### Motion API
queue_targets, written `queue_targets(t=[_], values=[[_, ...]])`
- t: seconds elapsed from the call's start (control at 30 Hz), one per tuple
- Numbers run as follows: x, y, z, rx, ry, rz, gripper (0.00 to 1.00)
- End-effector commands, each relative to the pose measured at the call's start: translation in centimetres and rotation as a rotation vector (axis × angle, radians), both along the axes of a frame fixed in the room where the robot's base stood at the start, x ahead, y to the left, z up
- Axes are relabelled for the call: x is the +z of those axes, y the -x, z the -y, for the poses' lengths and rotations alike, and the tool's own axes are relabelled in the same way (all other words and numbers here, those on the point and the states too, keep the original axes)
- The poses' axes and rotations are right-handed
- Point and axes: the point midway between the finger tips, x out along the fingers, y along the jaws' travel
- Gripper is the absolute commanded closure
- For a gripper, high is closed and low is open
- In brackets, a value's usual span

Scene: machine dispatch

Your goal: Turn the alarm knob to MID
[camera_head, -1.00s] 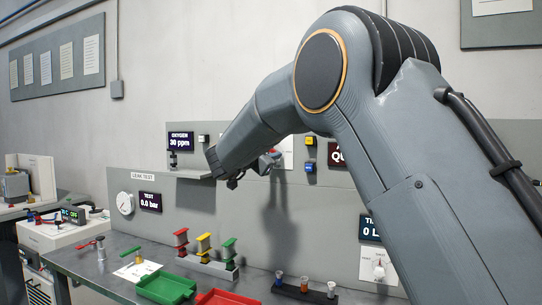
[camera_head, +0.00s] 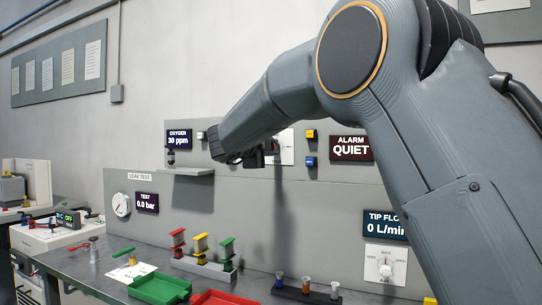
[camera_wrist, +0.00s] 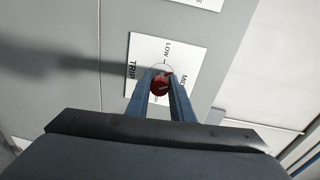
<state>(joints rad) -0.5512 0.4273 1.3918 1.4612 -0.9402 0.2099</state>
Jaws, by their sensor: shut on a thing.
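The alarm knob (camera_wrist: 160,86) is a round red knob on a white plate (camera_wrist: 192,52) fixed to the grey panel. The plate carries the words LOW, MID and TRIP, which appear turned in the wrist view. My gripper (camera_wrist: 160,88) is shut on the knob, one finger on each side. The fingers hide part of the knob, and I cannot tell which word it points to. In the head view my gripper (camera_head: 265,156) is at the plate (camera_head: 286,146) and the knob is hidden. The alarm display (camera_head: 351,148) reads QUIET.
A yellow button (camera_head: 310,134) and a blue button (camera_head: 309,161) sit right of the plate. A small shelf (camera_head: 187,171) juts out at left below the oxygen display (camera_head: 179,139). Green and red trays (camera_head: 160,289) lie on the bench below.

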Motion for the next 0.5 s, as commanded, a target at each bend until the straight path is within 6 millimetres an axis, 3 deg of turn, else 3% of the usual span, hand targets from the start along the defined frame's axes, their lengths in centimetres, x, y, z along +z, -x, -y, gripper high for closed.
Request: queue_targets(t=[0.5], values=[[-0.51, -0.07, 0.01, -0.002, -0.379, 0.134, 1.0]])
